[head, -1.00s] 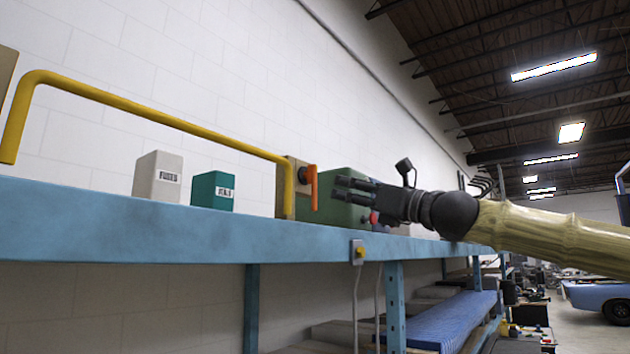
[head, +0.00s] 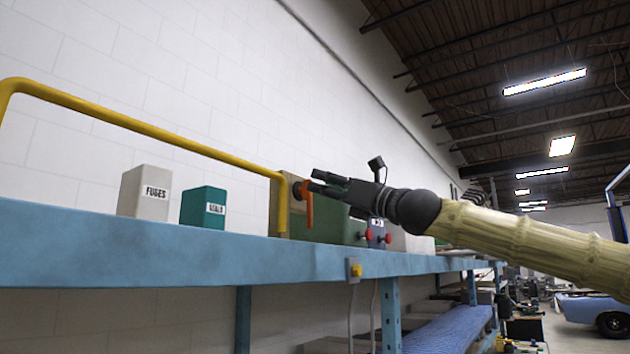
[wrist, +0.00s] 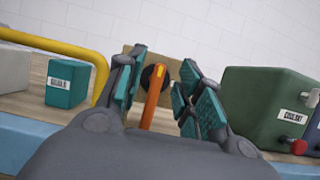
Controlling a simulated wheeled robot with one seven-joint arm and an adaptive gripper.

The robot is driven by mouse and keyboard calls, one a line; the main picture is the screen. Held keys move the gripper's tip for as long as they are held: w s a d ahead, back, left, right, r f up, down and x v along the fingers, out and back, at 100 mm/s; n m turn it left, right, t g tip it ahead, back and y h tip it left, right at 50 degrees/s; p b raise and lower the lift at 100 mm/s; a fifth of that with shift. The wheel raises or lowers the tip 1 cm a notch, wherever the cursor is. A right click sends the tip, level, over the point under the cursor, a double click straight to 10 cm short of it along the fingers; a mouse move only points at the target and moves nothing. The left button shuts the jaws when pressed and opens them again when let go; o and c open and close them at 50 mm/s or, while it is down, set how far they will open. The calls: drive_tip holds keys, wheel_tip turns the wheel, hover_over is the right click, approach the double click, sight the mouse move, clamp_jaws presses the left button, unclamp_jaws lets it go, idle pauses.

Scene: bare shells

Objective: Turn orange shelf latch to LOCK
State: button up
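The orange latch (wrist: 153,97) is a lever on a dark round hub, on a tan plate (wrist: 133,50) above the shelf. In the wrist view the lever hangs down, slightly tilted, between the two teal-padded fingers of my gripper (wrist: 158,95). The fingers are spread, with gaps showing on both sides of the lever. In the head view my gripper (head: 312,184) reaches in from the right, its fingertips at the latch (head: 307,205). I cannot read any LOCK marking.
A yellow rail (head: 150,127) stands left of the latch. A grey FUSES box (head: 145,193) and a teal box (head: 203,208) are on the blue shelf (head: 130,245).

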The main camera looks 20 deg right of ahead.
drive_tip(key=x, duration=0.3)
drive_tip(key=shift+w+a+f+p, duration=0.1)
drive_tip(key=shift+w+a+p, duration=0.05)
drive_tip(key=shift+w+p, duration=0.2)
drive_tip(key=shift+w, duration=0.1)
drive_tip(key=shift+c, duration=0.4)
clamp_jaws()
